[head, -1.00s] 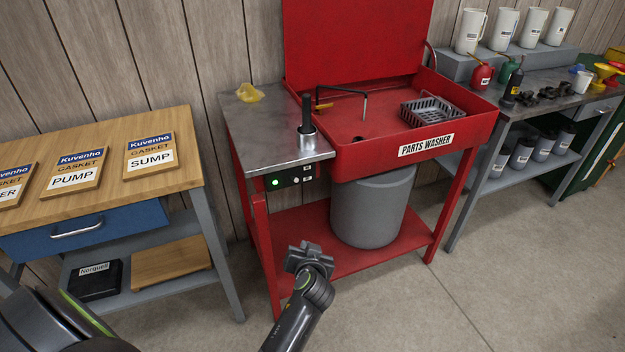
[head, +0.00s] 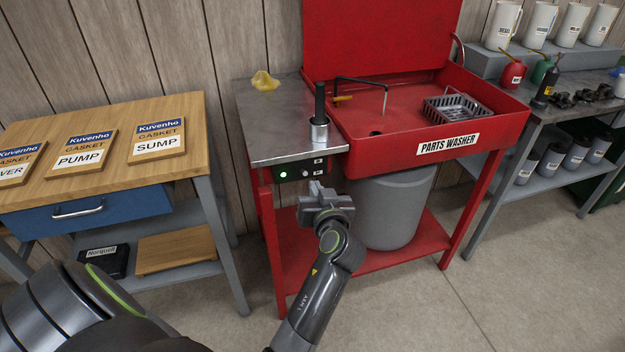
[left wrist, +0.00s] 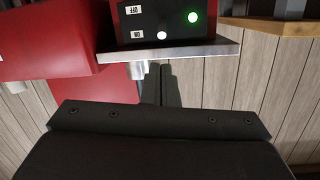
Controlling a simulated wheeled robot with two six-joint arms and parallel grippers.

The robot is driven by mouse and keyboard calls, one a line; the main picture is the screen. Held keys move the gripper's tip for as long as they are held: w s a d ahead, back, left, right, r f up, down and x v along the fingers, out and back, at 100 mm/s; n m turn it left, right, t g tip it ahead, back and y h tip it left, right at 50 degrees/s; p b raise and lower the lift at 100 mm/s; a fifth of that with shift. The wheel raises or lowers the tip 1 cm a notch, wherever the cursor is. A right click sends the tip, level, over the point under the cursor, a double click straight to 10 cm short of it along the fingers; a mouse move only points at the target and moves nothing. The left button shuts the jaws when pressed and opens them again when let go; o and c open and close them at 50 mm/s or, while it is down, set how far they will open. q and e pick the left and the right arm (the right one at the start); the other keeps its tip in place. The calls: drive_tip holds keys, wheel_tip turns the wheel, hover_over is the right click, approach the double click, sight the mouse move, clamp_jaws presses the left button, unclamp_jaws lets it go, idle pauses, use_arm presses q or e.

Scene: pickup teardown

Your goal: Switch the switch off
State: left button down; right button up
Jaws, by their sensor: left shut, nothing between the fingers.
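The dark switch box (head: 300,168) hangs under the front edge of the parts washer's metal top, with its green light (head: 283,175) lit. In the left wrist view, which shows it upside down, the box (left wrist: 165,22) has a white switch knob (left wrist: 161,35) level with the ON label (left wrist: 136,36). The OFF label (left wrist: 132,10) is on the other side, farther from the metal top. My left gripper (head: 316,188) is shut and empty, just below and in front of the box. Its closed fingers (left wrist: 160,70) appear apart from the knob. My right gripper is not in view.
The metal top's edge (head: 300,154) juts out above the box. A grey drum (head: 390,210) stands under the red washer basin (head: 450,149). A wooden workbench (head: 100,125) with a blue drawer stands at left. The floor in front is clear.

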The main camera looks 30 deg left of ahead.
sight(303, 172)
use_arm(q)
drive_tip(key=p+x, duration=0.1)
drive_tip(key=x, duration=0.8)
drive_tip(key=shift+w+a, duration=0.1)
drive_tip(key=shift+a, duration=0.05)
